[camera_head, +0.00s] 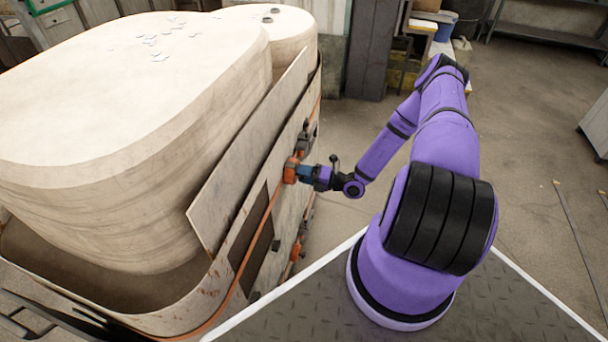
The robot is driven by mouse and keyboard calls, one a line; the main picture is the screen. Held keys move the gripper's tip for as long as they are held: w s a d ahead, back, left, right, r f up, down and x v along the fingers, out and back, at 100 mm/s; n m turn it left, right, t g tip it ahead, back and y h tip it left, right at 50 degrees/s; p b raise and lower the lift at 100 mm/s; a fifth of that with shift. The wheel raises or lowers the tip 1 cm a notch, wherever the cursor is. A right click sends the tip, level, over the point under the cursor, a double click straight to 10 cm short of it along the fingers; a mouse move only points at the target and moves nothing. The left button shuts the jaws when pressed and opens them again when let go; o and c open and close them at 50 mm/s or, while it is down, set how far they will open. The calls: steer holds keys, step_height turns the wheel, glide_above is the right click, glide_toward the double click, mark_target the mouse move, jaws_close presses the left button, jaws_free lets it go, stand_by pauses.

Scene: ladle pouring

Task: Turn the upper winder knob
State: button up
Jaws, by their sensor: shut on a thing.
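An orange winder knob (291,170) sits on the side of the large pale container, in its upper part. My gripper (300,172) reaches it from the right, at the end of my purple arm. The gripper is shut on this knob; the fingers are small in the picture and partly merge with the knob. Another orange fitting (297,247) sits lower on the same side, below my gripper.
The container (232,262) has a raised pale side panel (245,150) and an orange hose or cable along its wall. Two big rounded pale blocks (140,90) rise from it. Dark cabinets (373,50) stand behind. The floor at right is mostly clear.

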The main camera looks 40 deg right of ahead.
steer(key=shift+f+m, duration=0.1)
steer(key=shift+m, duration=0.5)
steer(key=o, duration=0.9)
steer(key=shift+s+d, duration=0.1)
steer(key=v, duration=1)
steer(key=shift+s+d, duration=0.2)
steer(key=shift+s, duration=0.05)
